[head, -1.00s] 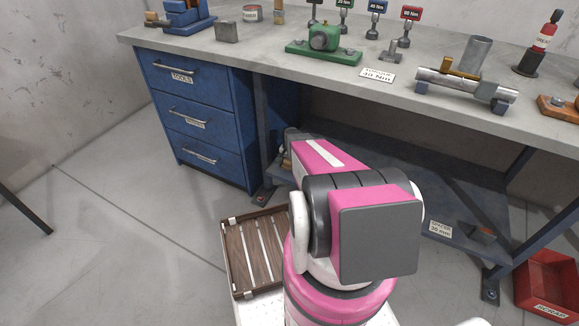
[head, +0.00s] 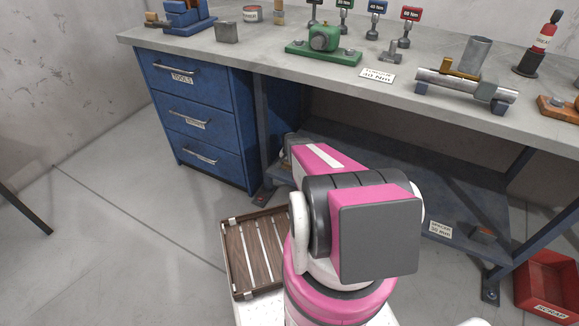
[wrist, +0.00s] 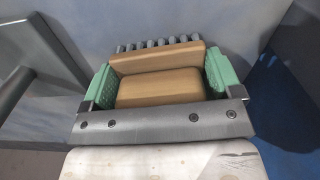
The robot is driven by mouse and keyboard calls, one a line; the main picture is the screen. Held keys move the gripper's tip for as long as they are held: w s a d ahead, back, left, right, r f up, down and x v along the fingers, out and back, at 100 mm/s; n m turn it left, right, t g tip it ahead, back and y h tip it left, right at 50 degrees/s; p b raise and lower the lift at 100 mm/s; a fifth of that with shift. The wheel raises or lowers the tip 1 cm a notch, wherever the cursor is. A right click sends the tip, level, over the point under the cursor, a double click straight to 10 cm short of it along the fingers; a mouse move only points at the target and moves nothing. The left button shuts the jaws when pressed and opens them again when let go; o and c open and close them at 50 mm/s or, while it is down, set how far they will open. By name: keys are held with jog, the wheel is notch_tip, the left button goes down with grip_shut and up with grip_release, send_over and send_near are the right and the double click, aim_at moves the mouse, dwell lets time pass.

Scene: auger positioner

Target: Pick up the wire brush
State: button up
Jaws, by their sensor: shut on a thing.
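The wire brush (wrist: 160,90) shows in the wrist view as a tan wooden block with a raised wooden ridge and a row of dark grey bristle tufts along its far edge. My gripper (wrist: 158,77) is shut on it, with one green fingertip pad against each end of the wood. In the head view my own pink and white arm hides the gripper and the brush. The arm reaches down toward the space under the bench, beside the blue drawers. I cannot tell whether the brush touches the surface behind it.
The bench (head: 262,55) stands above a blue-grey lower shelf (head: 385,175). A blue drawer cabinet (head: 200,120) is left of my arm. A slatted wooden tray (head: 238,262) lies at lower left. A red scrap bin (head: 548,285) is at lower right.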

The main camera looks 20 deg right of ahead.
jog(key=shift+r, duration=0.5)
jog(key=r, duration=0.3)
jog(key=shift+s+a+r, duration=0.15)
jog(key=shift+s+r, duration=0.1)
jog(key=shift+r, duration=0.05)
jog(key=s+a+r, duration=0.6)
jog(key=s+a, duration=0.1)
jog(key=a, duration=0.1)
jog(key=shift+s+r, duration=0.15)
jog(key=shift+s, duration=0.15)
jog(key=o, duration=0.5)
jog(key=shift+a, duration=0.1)
jog(key=shift+c, duration=1.4)
